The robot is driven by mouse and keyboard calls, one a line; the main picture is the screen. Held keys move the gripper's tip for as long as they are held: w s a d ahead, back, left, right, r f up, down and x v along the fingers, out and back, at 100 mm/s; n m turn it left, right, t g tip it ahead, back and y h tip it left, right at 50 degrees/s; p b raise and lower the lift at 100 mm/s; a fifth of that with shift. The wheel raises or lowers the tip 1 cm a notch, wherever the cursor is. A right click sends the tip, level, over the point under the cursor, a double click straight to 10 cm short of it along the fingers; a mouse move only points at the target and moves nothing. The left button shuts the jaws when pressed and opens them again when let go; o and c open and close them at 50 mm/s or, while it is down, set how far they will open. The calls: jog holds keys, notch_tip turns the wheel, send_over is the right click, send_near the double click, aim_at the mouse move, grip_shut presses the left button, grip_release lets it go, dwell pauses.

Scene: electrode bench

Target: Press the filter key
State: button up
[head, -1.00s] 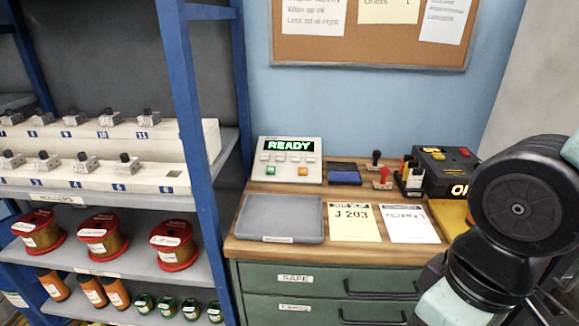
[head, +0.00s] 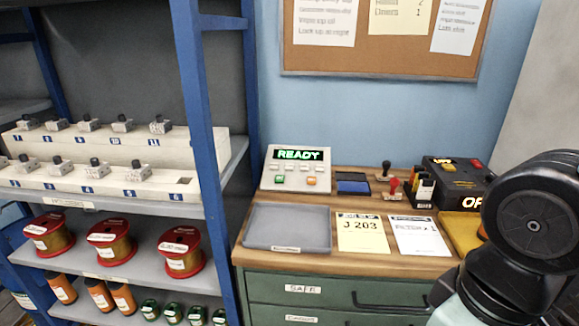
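A light grey control panel (head: 296,170) stands at the back left of the wooden bench in the head view. Its dark display (head: 298,155) reads "READY" in green. Below the display is a row of small pale keys (head: 299,168), with a green key (head: 280,179) and an orange key (head: 311,181) beneath. The key labels are too small to read, so I cannot tell which is the filter key. Part of my dark arm shows at the right edge. My gripper is not in view.
A grey tray (head: 287,246), a yellow sheet (head: 362,249) marked J 203 and a white sheet (head: 418,236) lie in front. Stamps (head: 391,188), a blue pad (head: 352,187) and a black box (head: 455,180) stand to the right. A blue-framed shelf (head: 203,120) rises at left.

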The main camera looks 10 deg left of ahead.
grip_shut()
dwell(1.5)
